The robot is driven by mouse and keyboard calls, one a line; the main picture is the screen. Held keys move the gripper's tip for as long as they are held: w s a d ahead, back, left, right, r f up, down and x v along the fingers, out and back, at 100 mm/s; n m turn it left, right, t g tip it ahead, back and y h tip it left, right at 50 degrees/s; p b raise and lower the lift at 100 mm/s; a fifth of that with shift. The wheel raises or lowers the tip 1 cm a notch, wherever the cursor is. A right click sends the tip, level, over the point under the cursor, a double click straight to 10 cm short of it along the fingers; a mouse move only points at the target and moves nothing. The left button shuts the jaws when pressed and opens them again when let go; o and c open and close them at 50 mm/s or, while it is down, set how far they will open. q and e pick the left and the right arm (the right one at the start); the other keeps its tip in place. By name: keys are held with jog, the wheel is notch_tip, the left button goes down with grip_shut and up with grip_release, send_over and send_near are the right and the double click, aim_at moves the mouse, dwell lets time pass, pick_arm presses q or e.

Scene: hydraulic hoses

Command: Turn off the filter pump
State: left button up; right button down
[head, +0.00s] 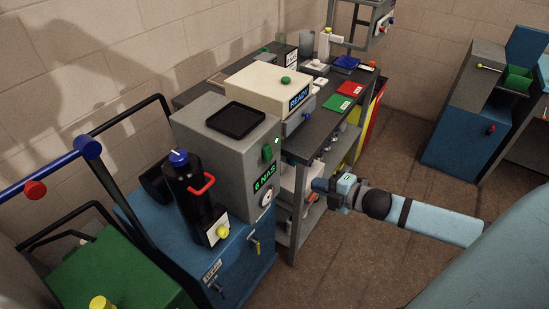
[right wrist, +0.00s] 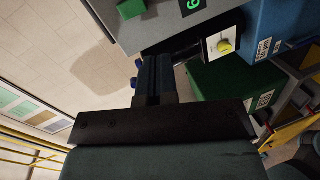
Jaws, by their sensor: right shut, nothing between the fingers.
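A grey box unit (head: 225,150) stands on a blue cabinet (head: 235,240), with a green "6 NAS" display, a round gauge (head: 266,198) and a green rocker switch (head: 267,153) on its front. A black filter canister (head: 192,195) with a blue cap and red handle stands at its left. My right gripper (head: 318,186) is shut and empty, to the right of the unit and apart from it, in front of the bench. In the right wrist view its fingers (right wrist: 154,62) point toward the unit's grey face (right wrist: 165,25), where the green switch (right wrist: 131,9) shows. My left gripper is not in view.
A dark bench (head: 335,110) behind carries a beige "READY" machine (head: 270,88) and red and green cards. A green box (head: 95,270) and black rails with a blue end stand at left. Floor at right is clear up to a blue cabinet (head: 465,130).

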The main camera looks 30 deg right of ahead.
aim_at(270, 157)
jog(key=shift+w+d+r+n+y, duration=0.2)
jog(key=shift+w+d+r+n, duration=0.25)
jog(key=shift+r+n, duration=0.25)
jog(key=shift+w+d+r+n+y, duration=0.2)
jog(key=shift+w+d+r+n, duration=0.1)
jog(key=shift+w+r+n, duration=0.35)
jog(key=shift+s, duration=0.1)
jog(key=x, duration=0.4)
jog(key=p+x, duration=0.1)
jog(key=x, duration=0.3)
jog(key=p+x, duration=0.1)
jog(key=x, duration=0.4)
jog(key=shift+r, duration=0.25)
jog(key=shift+w+a+f, duration=0.15)
jog(key=shift+w+a, duration=0.05)
jog(key=shift+w, duration=0.25)
